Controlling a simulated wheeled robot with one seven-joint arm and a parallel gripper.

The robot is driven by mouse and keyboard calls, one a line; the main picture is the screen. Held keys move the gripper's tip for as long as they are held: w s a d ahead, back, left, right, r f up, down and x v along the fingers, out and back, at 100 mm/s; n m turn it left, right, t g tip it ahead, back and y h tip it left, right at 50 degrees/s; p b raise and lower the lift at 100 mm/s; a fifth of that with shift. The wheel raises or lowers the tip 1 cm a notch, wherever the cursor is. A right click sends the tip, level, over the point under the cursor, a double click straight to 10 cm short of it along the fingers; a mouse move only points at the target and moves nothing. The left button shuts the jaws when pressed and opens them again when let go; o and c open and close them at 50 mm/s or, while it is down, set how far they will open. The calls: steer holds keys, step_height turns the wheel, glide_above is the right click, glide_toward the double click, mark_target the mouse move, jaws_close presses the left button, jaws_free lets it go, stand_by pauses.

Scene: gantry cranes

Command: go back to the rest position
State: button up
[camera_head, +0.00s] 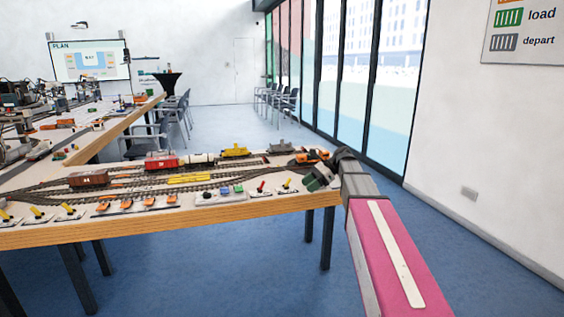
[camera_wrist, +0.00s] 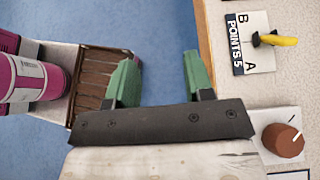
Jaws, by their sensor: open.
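My gripper (camera_head: 318,178) is at the right end of the model railway table (camera_head: 200,216), at the end of my pink arm. In the wrist view, the two green fingers of my gripper (camera_wrist: 160,75) stand well apart. Nothing shows held between them; blue floor and the table's wooden edge (camera_wrist: 207,45) show past them. An orange vehicle (camera_head: 312,156) stands on the track just behind my gripper, partly hidden by it. I cannot tell from the head view whether my gripper touches anything.
A POINTS 5 plate (camera_wrist: 237,45) with a yellow lever (camera_wrist: 278,40) and a brown knob (camera_wrist: 283,141) lie right of my fingers. Red (camera_head: 161,162), yellow (camera_head: 234,151) and brown (camera_head: 89,178) wagons stand on the tracks. Blue floor (camera_head: 230,275) is open before the table.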

steer(key=s+d+f+n+t+h, duration=0.1)
steer(key=s+d+f+n+h, duration=0.1)
steer(key=s+f+n, duration=0.3)
steer(key=s+d+f+n+t+h, duration=0.1)
steer(key=s+d+f+n+h, duration=0.2)
steer(key=s+f, duration=0.6)
steer(key=s+d+f+n+t+h, duration=0.1)
steer(key=s+d+f+n+h, duration=0.2)
steer(key=f, duration=1)
steer(key=s+n+h, duration=0.2)
steer(key=s+n, duration=0.1)
steer(key=s, duration=0.1)
steer(key=shift+f+n+h, duration=0.25)
steer(key=shift+n+h, duration=0.05)
steer(key=shift+h, duration=0.1)
